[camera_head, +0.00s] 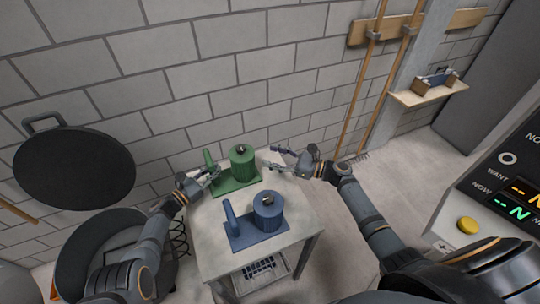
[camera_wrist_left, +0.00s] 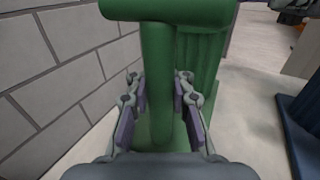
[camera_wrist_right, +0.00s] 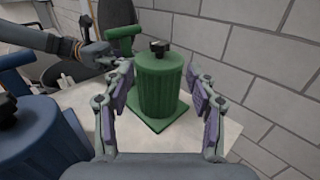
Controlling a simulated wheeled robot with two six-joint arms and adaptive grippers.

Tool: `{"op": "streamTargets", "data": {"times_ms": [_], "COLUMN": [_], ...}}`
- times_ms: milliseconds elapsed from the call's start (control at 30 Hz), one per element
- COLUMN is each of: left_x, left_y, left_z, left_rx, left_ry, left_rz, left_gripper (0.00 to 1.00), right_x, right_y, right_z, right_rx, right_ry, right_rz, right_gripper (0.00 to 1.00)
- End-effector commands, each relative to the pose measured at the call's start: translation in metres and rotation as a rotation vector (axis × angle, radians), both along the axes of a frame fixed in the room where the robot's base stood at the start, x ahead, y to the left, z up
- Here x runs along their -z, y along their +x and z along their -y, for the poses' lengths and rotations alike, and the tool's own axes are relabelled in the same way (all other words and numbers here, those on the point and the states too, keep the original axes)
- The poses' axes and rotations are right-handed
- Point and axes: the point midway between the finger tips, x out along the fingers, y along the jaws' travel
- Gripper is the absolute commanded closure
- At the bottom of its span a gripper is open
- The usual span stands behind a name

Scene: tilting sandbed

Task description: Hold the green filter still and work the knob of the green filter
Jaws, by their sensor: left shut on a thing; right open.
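The green filter (camera_head: 243,165) stands upright at the back of the small table: a ribbed green canister on a flat green base with a post handle at its left. Its black knob (camera_wrist_right: 160,46) sits on top of the canister. My left gripper (camera_head: 213,172) is shut on the green post handle, whose shaft (camera_wrist_left: 158,85) runs between its fingers in the left wrist view. My right gripper (camera_head: 276,158) is open and empty to the right of the canister. In the right wrist view the canister (camera_wrist_right: 160,85) appears between the open fingers (camera_wrist_right: 160,97), apart from them and farther off.
A blue filter (camera_head: 267,212) of the same shape stands on the table (camera_head: 215,240) in front of the green one. The brick wall (camera_head: 270,60) is close behind. Long wooden handles (camera_head: 365,80) lean at right. A console (camera_head: 500,190) stands at far right.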

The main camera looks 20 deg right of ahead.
Motion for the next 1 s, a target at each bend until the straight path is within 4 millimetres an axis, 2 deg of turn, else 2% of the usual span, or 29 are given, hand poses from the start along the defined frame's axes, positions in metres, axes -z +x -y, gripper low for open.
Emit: {"op": "streamTargets", "data": {"times_ms": [133,167,400,767,1000], "left_x": [0.0,0.0,0.0,0.001,0.002], "left_y": [0.0,0.0,0.0,-0.002,-0.021], "left_z": [0.0,0.0,0.0,-0.004,-0.033], "left_rx": [0.0,0.0,0.0,-0.002,-0.003], "left_ry": [0.0,0.0,0.0,0.001,0.004], "left_rz": [0.0,0.0,0.0,0.001,0.0], "left_gripper": [1.0,0.81,0.51,0.51,0.51], "right_x": [0.0,0.0,0.0,0.0,0.0], "right_y": [0.0,0.0,0.0,0.0,0.0], "right_z": [0.0,0.0,0.0,0.0,0.0], "right_rx": [0.0,0.0,0.001,0.001,0.001], "right_ry": [0.0,0.0,-0.001,-0.001,-0.001], "right_rz": [0.0,0.0,-0.001,-0.001,-0.001], "right_gripper": [0.42,0.42,0.42,0.42,0.42]}}
